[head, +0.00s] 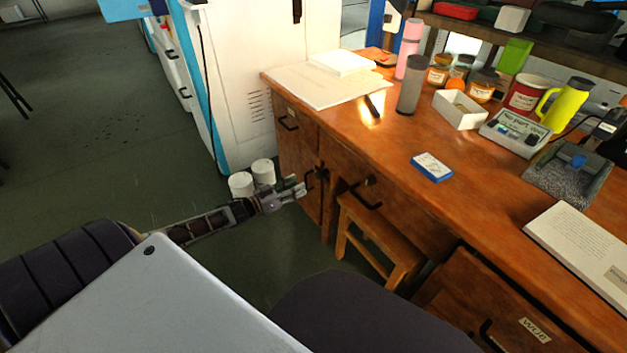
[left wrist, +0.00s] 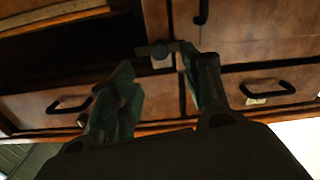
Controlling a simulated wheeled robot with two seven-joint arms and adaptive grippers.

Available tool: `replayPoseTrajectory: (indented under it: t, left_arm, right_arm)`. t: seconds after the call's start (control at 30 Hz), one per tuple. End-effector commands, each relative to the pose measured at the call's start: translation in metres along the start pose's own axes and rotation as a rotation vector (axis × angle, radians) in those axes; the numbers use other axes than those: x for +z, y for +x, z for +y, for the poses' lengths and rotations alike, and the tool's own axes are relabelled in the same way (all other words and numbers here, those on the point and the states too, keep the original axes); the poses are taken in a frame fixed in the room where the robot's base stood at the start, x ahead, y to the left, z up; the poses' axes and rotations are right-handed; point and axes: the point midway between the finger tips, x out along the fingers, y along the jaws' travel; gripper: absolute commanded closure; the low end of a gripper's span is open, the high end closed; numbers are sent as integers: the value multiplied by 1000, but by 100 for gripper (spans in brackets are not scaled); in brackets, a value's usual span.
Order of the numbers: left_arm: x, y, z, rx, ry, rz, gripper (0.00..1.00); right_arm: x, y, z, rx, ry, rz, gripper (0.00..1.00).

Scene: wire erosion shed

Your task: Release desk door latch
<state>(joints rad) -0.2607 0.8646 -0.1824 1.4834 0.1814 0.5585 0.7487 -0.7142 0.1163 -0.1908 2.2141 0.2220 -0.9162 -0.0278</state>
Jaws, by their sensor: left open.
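The wooden desk (head: 330,140) has a cupboard door (head: 299,184) at its far left end, below a drawer. A dark fitting, which looks like the door's latch (left wrist: 162,57), shows in the left wrist view as a small grey block with a dark bar at the door's edge. The door's black handle (left wrist: 202,12) is beside it. My left gripper (head: 299,188) is open in front of the door. In the left wrist view its fingers stand on either side of the latch, short of it; I cannot tell whether they touch. My right gripper is not in view.
A wooden stool (head: 365,250) stands under the desk. Two white cylinders (head: 252,180) are on the floor behind my gripper, beside a white cabinet (head: 245,70). The desktop holds a blue box (head: 432,167), papers, jars and bottles.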

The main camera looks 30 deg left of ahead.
Motion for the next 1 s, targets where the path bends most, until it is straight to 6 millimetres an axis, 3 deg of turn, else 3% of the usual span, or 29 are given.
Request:
replayPoseTrajectory:
  t: [1.0]
  left_arm:
    - [1,77,0,0,0,0,52]
  right_arm:
    - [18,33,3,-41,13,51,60]
